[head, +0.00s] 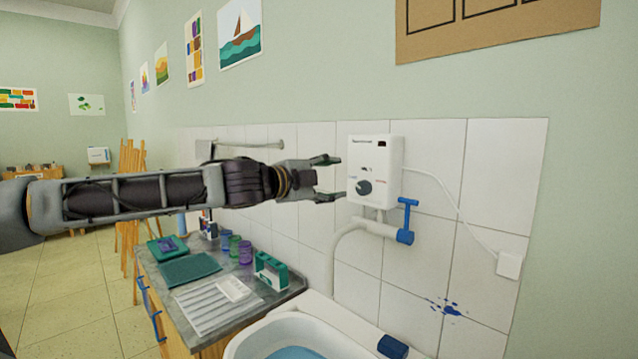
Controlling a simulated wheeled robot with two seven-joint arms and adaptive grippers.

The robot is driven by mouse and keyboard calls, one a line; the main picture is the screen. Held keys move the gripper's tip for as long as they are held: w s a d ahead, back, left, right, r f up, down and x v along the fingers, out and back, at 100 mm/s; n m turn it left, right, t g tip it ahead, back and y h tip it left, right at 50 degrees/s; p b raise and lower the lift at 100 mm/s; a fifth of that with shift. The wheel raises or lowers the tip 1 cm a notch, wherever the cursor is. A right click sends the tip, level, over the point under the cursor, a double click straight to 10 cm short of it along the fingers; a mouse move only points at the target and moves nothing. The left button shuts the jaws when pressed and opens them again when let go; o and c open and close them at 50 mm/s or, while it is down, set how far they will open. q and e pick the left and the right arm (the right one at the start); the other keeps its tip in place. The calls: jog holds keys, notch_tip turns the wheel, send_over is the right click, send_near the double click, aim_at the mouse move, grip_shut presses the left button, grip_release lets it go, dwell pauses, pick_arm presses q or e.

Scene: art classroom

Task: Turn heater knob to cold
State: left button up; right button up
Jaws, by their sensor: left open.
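The water heater (384,153) is a white box on the tiled wall. Its round dark knob (365,187) sits low on the front face, with small coloured markings beside it that are too small to read. My left gripper (333,179) reaches in from the left at about the heater's height. Its two fingers are open, one above the other, with nothing between them. The fingertips point toward the heater and appear close to its left side, just left of the knob. My right gripper does not show.
A blue-handled valve (405,236) and white pipe (348,238) hang below the heater. A sink (290,337) stands beneath. A counter (265,298) at left holds jars (245,252), a green box (270,270) and trays. A cable runs right to an outlet (508,265).

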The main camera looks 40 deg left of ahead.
pick_arm(q)
jog(key=shift+s+a, duration=0.15)
jog(key=shift+s, duration=1.55)
notch_tip(320, 180, up, 9)
jog(key=p, duration=0.9)
jog(key=shift+r+p, duration=0.6)
jog(key=shift+p, duration=0.15)
